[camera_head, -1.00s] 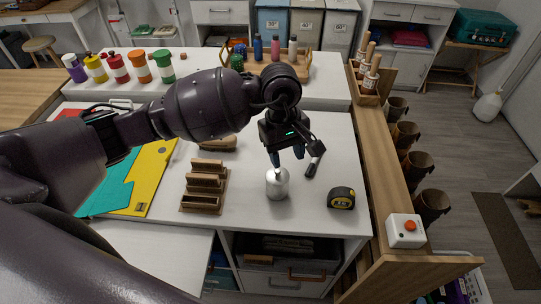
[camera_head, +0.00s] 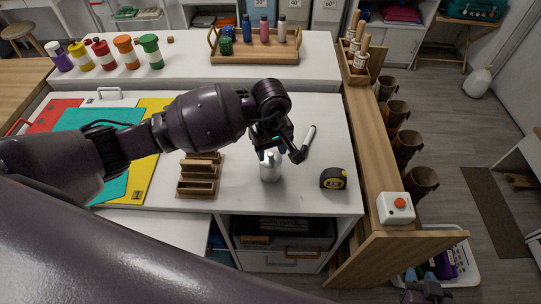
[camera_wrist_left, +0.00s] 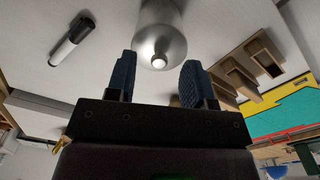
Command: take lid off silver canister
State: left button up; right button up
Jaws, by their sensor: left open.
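The silver canister (camera_head: 270,171) stands upright on the white worktop. In the left wrist view the canister (camera_wrist_left: 163,20) shows its shiny domed lid (camera_wrist_left: 160,47) with a small knob. My left gripper (camera_head: 270,154) is over the canister's top. In the wrist view its two blue fingers (camera_wrist_left: 158,75) are open, one on each side of the knob, with gaps on both sides. The gripper partly hides the canister's top in the head view. My right gripper (camera_head: 426,287) shows at the bottom right edge, far from the canister; its finger gap is unclear.
A marker (camera_head: 309,136) lies close to the gripper, and a tape measure (camera_head: 333,178) sits to the right. A wooden slotted holder (camera_head: 198,180) stands left of the canister. A wooden ledge with a red-button box (camera_head: 395,208) borders the worktop at right.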

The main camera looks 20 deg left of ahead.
pick_arm(q)
jog(key=shift+f, duration=0.9)
grip_shut()
jog(key=shift+r, duration=0.1)
